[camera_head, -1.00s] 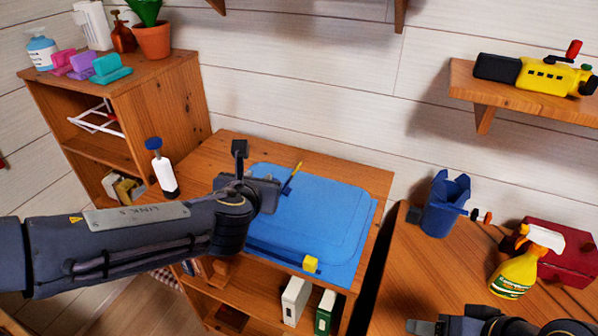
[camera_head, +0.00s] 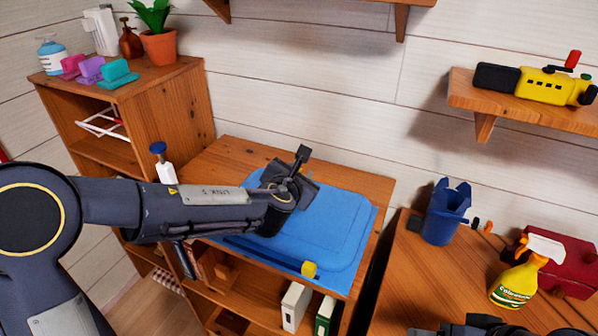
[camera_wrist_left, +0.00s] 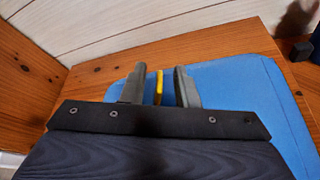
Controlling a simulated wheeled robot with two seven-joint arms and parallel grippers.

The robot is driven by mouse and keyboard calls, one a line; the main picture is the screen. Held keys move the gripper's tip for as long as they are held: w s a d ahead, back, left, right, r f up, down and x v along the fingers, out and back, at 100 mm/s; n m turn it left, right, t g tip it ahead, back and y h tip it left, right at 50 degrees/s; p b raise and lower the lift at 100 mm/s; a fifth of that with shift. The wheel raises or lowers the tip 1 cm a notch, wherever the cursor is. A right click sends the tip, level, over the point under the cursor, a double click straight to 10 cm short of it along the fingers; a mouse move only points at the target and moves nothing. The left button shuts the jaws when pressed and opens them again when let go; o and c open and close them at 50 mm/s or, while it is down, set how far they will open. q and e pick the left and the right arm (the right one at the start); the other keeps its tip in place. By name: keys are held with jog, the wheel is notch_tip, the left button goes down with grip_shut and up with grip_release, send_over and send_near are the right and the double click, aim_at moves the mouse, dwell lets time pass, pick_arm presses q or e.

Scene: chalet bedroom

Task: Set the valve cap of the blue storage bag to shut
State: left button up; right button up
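The blue storage bag (camera_head: 335,225) lies flat on the low wooden cabinet, and it also shows in the left wrist view (camera_wrist_left: 230,85). A thin yellow piece (camera_wrist_left: 159,88), seemingly the raised valve cap, stands upright between my left gripper's fingers in that view. My left gripper (camera_head: 288,190) is over the bag's back left part and hides this piece in the head view. Its two fingers (camera_wrist_left: 159,74) are apart, with a gap on each side of the yellow piece. My right gripper (camera_head: 470,326) is partly cut off at the bottom.
A white bottle with a blue top (camera_head: 162,165) stands left of the bag, close to my left arm. A blue bin-like object (camera_head: 446,215) and a yellow spray bottle (camera_head: 515,280) stand on the right table. The wall rises behind the cabinet.

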pick_arm(q)
grip_shut()
dwell(0.4)
jog(key=shift+w+a+r+n+g+h+b, duration=0.1)
jog(key=shift+w+a+n+g+h+b, duration=0.1)
jog(key=shift+a+n+b, duration=0.2)
jog(key=shift+w+a+r+n+g+h+b, duration=0.1)
jog(key=shift+a+n+h+b, duration=0.15)
jog(key=shift+a+b, duration=0.2)
jog(key=shift+w+a+n+h+b, duration=0.35)
jog(key=shift+a+n+b, duration=0.3)
jog(key=shift+a+n, duration=0.15)
jog(key=shift+w+a+r, duration=0.1)
jog(key=shift+w+a, duration=0.15)
jog(key=shift+a, duration=0.3)
jog(key=shift+w+a+b, duration=0.15)
jog(key=shift+a+b, duration=0.25)
jog(key=shift+a, duration=0.25)
